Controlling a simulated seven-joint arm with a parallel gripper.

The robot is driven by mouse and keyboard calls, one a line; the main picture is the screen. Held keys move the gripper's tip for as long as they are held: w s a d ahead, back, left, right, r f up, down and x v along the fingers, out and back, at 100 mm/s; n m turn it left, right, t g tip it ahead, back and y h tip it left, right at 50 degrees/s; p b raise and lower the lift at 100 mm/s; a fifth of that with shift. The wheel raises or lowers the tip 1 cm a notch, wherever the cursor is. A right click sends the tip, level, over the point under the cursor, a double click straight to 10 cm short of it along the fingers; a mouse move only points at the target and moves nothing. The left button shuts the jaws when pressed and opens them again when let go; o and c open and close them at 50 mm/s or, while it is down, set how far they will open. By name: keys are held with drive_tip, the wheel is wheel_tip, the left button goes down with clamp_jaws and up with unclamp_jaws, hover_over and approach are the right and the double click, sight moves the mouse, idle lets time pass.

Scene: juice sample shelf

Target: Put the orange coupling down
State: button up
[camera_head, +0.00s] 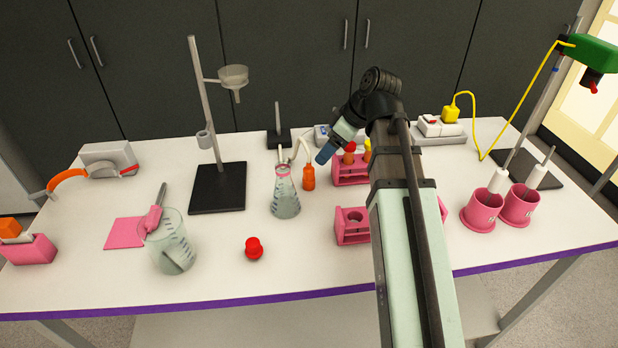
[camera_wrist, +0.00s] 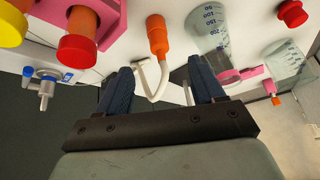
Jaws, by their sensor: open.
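The orange coupling (camera_head: 308,178) is a small orange cylinder with a white bent tube rising from its top. It appears to stand upright on the white table, just right of the conical flask (camera_head: 285,193). In the wrist view the coupling (camera_wrist: 157,36) lies beyond the fingertips, with the white tube (camera_wrist: 153,82) in the space between the fingers. My gripper (camera_head: 326,153) has blue fingers and is above and right of the coupling. In the wrist view my gripper (camera_wrist: 162,88) is open, its fingers apart from the coupling. The flask (camera_wrist: 212,28) also shows there.
A pink rack (camera_head: 350,177) with red- and yellow-capped items stands close right of the coupling. A red stopper (camera_head: 253,248), a beaker (camera_head: 170,243) and a ring stand (camera_head: 217,190) are to the left. Pink cups (camera_head: 481,211) stand at the right. The table front between has free room.

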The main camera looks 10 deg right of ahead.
sight(309, 168)
drive_tip(key=a+r+m+h, duration=0.3)
drive_tip(key=a+m+h, duration=0.1)
drive_tip(key=m, duration=0.3)
drive_tip(key=shift+t, duration=0.3)
drive_tip(key=shift+s+x, duration=0.15)
drive_tip(key=shift+x, duration=3.3)
drive_tip(key=shift+s+x, duration=0.15)
drive_tip(key=shift+x, duration=3.25)
drive_tip(key=shift+d+f, duration=0.1)
drive_tip(key=shift+d, duration=0.05)
drive_tip(key=shift+c, duration=0.3)
drive_tip(key=c, duration=1.2)
